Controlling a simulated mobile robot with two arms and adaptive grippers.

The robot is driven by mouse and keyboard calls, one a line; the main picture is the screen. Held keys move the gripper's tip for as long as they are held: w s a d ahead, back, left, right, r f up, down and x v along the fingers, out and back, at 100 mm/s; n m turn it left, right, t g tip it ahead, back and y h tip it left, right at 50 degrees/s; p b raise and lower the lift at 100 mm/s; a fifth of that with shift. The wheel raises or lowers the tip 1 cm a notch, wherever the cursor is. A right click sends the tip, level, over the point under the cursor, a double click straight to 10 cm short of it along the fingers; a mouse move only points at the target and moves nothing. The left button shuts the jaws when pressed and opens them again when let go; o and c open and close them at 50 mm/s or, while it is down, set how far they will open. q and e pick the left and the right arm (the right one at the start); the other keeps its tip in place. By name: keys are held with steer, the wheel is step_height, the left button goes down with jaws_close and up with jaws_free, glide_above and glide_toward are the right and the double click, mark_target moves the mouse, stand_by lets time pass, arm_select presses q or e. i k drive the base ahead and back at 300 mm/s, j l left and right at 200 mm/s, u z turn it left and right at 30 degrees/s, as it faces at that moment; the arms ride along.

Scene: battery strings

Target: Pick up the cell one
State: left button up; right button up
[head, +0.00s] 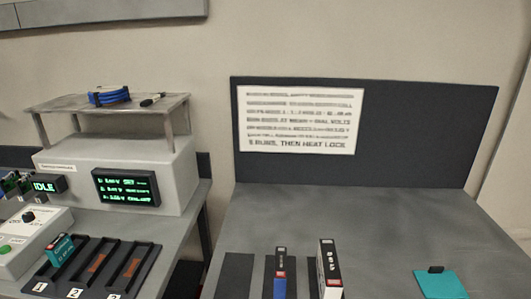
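Several cell-like blocks are in view, and I cannot read which one is cell one. A teal block with a red mark (60,251) sits at the far end of slot 1 in the black three-slot tray (150,262) at the lower left. A flat teal piece with a dark tab (440,285) lies at the right. Neither gripper is in view.
A grey instrument with a green-lit screen (126,187) stands on the left table under a small shelf (60,104) holding a blue coil (108,96). A printed sign (303,120) hangs on the dark back panel. The right table's back half (350,215) is clear.

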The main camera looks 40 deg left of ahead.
mark_target(61, 248)
steer(key=u, duration=2.75)
